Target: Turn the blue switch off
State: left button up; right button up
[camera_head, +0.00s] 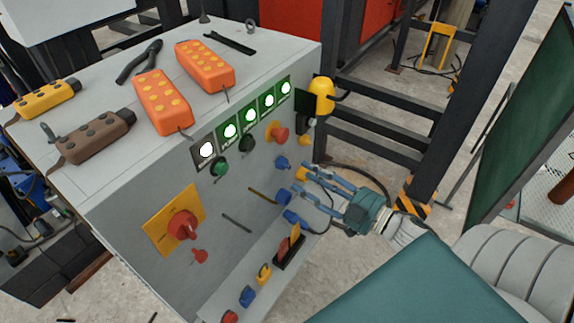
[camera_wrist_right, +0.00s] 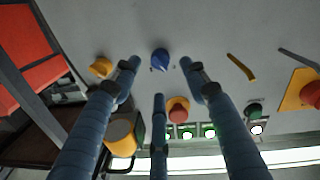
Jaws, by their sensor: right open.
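A small blue switch (camera_head: 282,163) sits on the front face of the grey control cabinet (camera_head: 135,225), below a red mushroom button on a yellow base. It also shows in the right wrist view (camera_wrist_right: 160,60), in the gap between the fingers. Its on or off setting cannot be told. My right gripper (camera_head: 304,190) is open and empty in front of the cabinet, close to the switch and seemingly apart from it. In the right wrist view the spread fingers (camera_wrist_right: 160,78) point at the panel. My left gripper is not in view.
Lit indicators (camera_head: 250,115) line the panel's upper edge. A yellow knob (camera_head: 302,173) and the red mushroom button (camera_head: 280,134) are near the switch. A red rotary switch (camera_head: 183,224) is further left. Orange remotes (camera_head: 162,101) lie on top. A dark steel frame (camera_head: 400,130) stands behind.

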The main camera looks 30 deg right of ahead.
aim_at(289, 168)
jog(key=p+x, duration=0.1)
jog(key=x, duration=0.5)
jog(key=shift+w+a, duration=0.1)
jog(key=shift+w, duration=0.05)
grip_shut()
jog(key=shift+n, duration=0.3)
